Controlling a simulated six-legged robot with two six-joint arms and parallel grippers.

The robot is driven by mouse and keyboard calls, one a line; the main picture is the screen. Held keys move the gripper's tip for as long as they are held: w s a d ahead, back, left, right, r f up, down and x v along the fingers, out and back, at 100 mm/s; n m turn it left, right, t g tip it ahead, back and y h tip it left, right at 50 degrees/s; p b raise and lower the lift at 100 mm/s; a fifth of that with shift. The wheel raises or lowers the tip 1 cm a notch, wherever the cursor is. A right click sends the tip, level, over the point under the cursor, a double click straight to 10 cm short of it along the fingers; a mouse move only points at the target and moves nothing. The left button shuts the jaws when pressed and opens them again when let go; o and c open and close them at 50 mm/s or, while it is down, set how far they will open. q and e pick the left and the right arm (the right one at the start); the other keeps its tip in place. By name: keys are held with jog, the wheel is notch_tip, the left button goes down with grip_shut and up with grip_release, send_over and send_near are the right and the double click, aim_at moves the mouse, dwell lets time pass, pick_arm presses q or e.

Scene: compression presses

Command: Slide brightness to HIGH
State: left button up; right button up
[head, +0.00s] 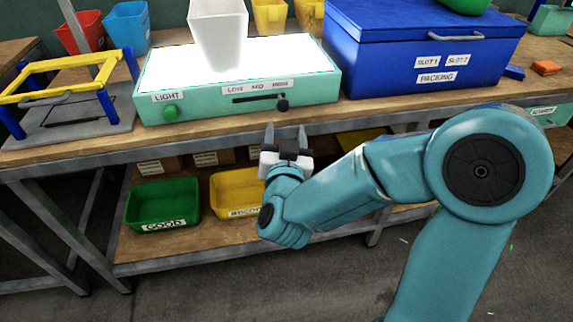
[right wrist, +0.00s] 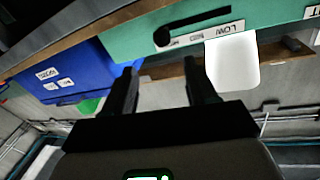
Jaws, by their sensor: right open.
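The teal light box (head: 200,108) stands on the bench with a glowing white top. Its front has a dark slot with a black slider knob (head: 283,104) at the right end, below the HIGH end of the label LOW MID HIGH (head: 257,87). The knob (right wrist: 161,37) also shows in the right wrist view, at the slot's left end there. My right gripper (head: 286,132) is open and empty, just below and in front of the knob, apart from it. Its fingers show in the right wrist view (right wrist: 165,90). My left gripper is not in view.
A white bin (head: 218,35) stands on the light box. A green knob (head: 170,112) is by the LIGHT label. A blue PACKING box (head: 410,55) is right of it, a yellow-blue frame (head: 70,80) left. Green (head: 163,203) and yellow (head: 232,190) bins sit on the lower shelf.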

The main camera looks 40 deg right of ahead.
pick_arm(q)
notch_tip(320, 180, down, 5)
jog(key=b, duration=0.3)
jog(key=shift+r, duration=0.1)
pick_arm(e)
jog(key=v, duration=0.4)
jog(key=shift+s+f, duration=0.1)
jog(key=shift+s, duration=0.15)
